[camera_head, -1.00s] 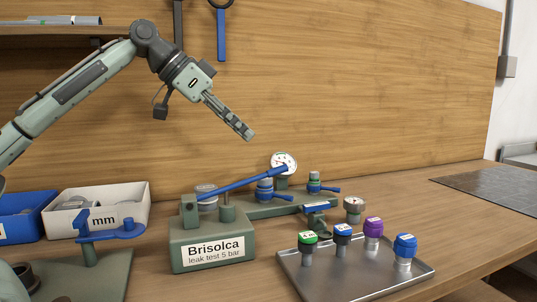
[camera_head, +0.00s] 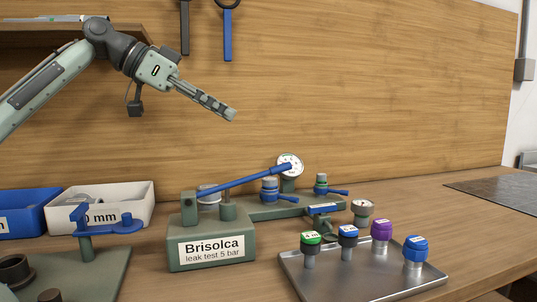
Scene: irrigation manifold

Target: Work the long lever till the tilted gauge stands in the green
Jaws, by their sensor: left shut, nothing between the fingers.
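The long blue lever (camera_head: 245,183) runs from the green Brisolca pump box (camera_head: 212,247) up to the right, its far end overlapping a white-faced gauge (camera_head: 289,165). The gauge's needle and any green band are too small to read. A second gauge (camera_head: 362,208) stands lower to the right, its face seen at a steep angle. My left gripper (camera_head: 232,114) is shut and empty, high in front of the wooden back wall, above and left of the lever's end and apart from it. My right gripper is not in view.
A metal tray (camera_head: 310,284) with several colour-capped fittings stands front right. Small blue valve handles (camera_head: 336,191) lie behind it. A blue bin (camera_head: 22,222) and a white bin (camera_head: 143,203) stand left, behind a blue-handled fixture (camera_head: 105,226). Air above the pump is free.

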